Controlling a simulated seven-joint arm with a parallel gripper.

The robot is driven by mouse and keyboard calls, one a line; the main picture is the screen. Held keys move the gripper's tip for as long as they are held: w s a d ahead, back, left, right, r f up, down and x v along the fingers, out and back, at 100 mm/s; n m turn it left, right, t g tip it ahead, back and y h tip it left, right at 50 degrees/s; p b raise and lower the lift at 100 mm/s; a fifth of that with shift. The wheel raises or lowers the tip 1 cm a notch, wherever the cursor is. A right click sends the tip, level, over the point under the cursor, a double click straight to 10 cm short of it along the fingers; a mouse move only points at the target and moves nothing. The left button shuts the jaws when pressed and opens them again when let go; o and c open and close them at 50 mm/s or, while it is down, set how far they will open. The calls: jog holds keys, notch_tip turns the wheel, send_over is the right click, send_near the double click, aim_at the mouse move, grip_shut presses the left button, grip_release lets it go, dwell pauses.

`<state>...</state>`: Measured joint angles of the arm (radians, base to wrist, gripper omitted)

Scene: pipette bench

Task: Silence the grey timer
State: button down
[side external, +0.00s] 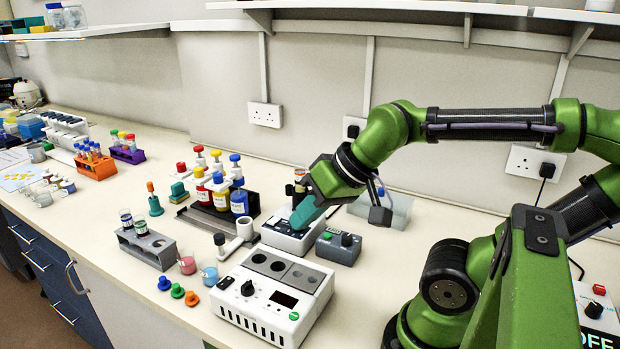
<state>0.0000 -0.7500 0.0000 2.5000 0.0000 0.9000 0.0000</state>
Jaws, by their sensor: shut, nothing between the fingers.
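The fingers hide part of that device's top. I cannot tell whether the fingertips touch it.
A white block heater (275,298) with a knob stands in front. A clear tray (390,208) lies behind, right. Bare bench lies front right of the grey box.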

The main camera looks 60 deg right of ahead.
dwell(0.9)
jog(key=m+y, duration=0.3)
jog(key=m, duration=3.1)
send_over(331, 235)
notch_tip(331, 235, down, 8)
jog(key=shift+d, duration=0.3)
jog(key=shift+f, duration=0.15)
jog(key=shift+f, duration=4.3)
jog(key=shift+f, duration=0.1)
